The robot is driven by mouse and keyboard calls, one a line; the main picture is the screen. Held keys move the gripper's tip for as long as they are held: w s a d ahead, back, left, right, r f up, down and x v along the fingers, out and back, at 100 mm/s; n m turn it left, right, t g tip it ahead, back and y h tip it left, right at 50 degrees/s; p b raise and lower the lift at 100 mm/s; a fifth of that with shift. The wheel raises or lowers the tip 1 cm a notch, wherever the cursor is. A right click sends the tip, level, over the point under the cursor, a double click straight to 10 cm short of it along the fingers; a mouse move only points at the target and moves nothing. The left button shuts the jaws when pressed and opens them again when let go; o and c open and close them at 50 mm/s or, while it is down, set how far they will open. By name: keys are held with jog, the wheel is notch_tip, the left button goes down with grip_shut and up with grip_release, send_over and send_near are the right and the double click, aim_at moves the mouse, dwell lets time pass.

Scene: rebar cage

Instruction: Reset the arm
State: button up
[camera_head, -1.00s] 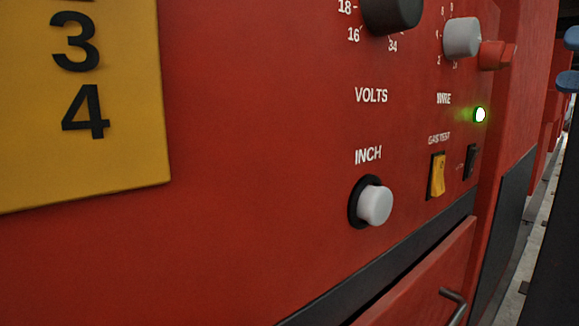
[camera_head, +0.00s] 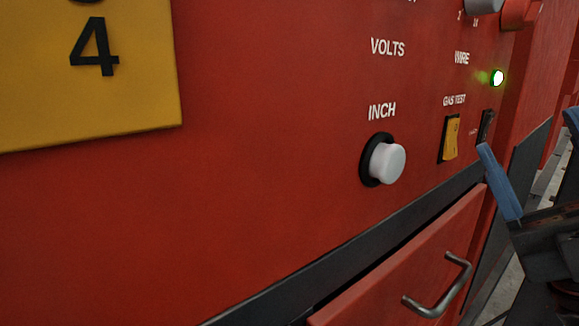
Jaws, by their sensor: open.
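My gripper (camera_head: 527,132) is at the right edge of the view, partly cut off by the frame. It has blue fingers on a dark body, and the fingers stand apart with nothing seen between them. The near finger shows in front of the panel's right part, close to the small dark switch in the picture. Whether it touches the panel I cannot tell.
A red machine panel (camera_head: 270,180) fills most of the view. It carries a white INCH button (camera_head: 387,163), a yellow GAS TEST switch (camera_head: 450,138), a lit green lamp (camera_head: 497,78) and a yellow number plate (camera_head: 85,85). A drawer with a metal handle (camera_head: 437,295) is below.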

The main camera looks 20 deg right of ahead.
jog(key=s+a+f+m+g+h, duration=0.1)
jog(key=s+a+f+m+h, duration=0.15)
jog(key=f+m+h, duration=0.4)
jog(key=s+a+f+m+g+h, duration=0.1)
jog(key=s+a+f+m+h, duration=0.15)
jog(key=f+m+h, duration=0.35)
jog(key=s+a+f+m+g+h, duration=0.2)
jog(key=s+f+m+h, duration=0.15)
jog(key=f+m, duration=0.45)
jog(key=s+a+f+g+y, duration=0.2)
jog(key=s+f+g, duration=0.5)
jog(key=s+f, duration=0.4)
jog(key=shift+s+m+y, duration=0.35)
jog(key=shift+s+y, duration=0.05)
jog(key=shift+s, duration=0.45)
jog(key=shift+a, duration=0.1)
jog(key=shift+c, duration=0.3)
